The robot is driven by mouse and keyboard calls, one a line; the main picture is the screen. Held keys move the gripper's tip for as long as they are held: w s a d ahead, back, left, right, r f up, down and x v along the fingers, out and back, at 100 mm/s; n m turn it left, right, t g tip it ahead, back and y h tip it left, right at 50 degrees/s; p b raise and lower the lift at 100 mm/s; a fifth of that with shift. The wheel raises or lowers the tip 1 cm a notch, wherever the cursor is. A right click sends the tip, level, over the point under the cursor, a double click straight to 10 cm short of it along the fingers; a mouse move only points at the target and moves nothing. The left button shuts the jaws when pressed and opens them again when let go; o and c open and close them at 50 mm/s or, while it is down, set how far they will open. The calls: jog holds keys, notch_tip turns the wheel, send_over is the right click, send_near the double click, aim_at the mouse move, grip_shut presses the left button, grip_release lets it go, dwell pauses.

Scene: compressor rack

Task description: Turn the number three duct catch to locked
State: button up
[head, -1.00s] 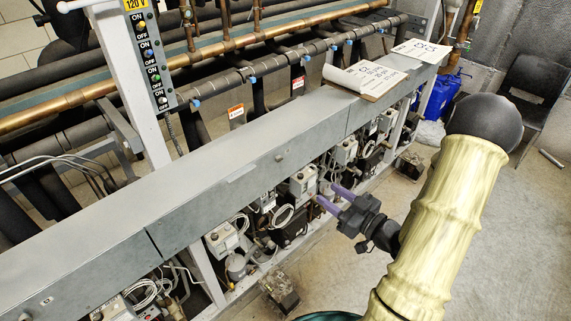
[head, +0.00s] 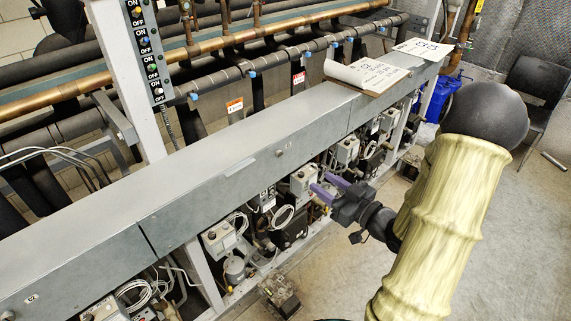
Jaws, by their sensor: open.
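The long grey duct (head: 215,170) runs diagonally across the rack front. A small round fitting (head: 279,153) sits on its front face, right of the middle, with a tiny mark beside it. It may be a duct catch, but its number and turn position are too small to read. Another small mark (head: 30,299) shows on the duct at lower left. My gripper (head: 325,183) is open and empty, with its purple fingers pointing up and left. In the picture it lies below and right of the fitting, in front of the grey control boxes, apart from the fitting.
Grey boxes (head: 302,180), coiled cables and pipework fill the space under the duct. A clipboard with papers (head: 367,73) and another sheet (head: 423,48) lie on top. A dark block (head: 279,295) stands on the floor. The floor (head: 335,265) right of the rack is mostly clear.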

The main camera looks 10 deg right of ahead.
aim_at(281, 154)
jog(key=p+x, duration=0.5)
jog(key=x, duration=0.8)
jog(key=shift+w+a+r, duration=0.1)
jog(key=shift+w+a, duration=0.1)
jog(key=shift+w, duration=0.05)
jog(key=shift+w+a, duration=0.25)
jog(key=shift+w, duration=0.25)
grip_shut()
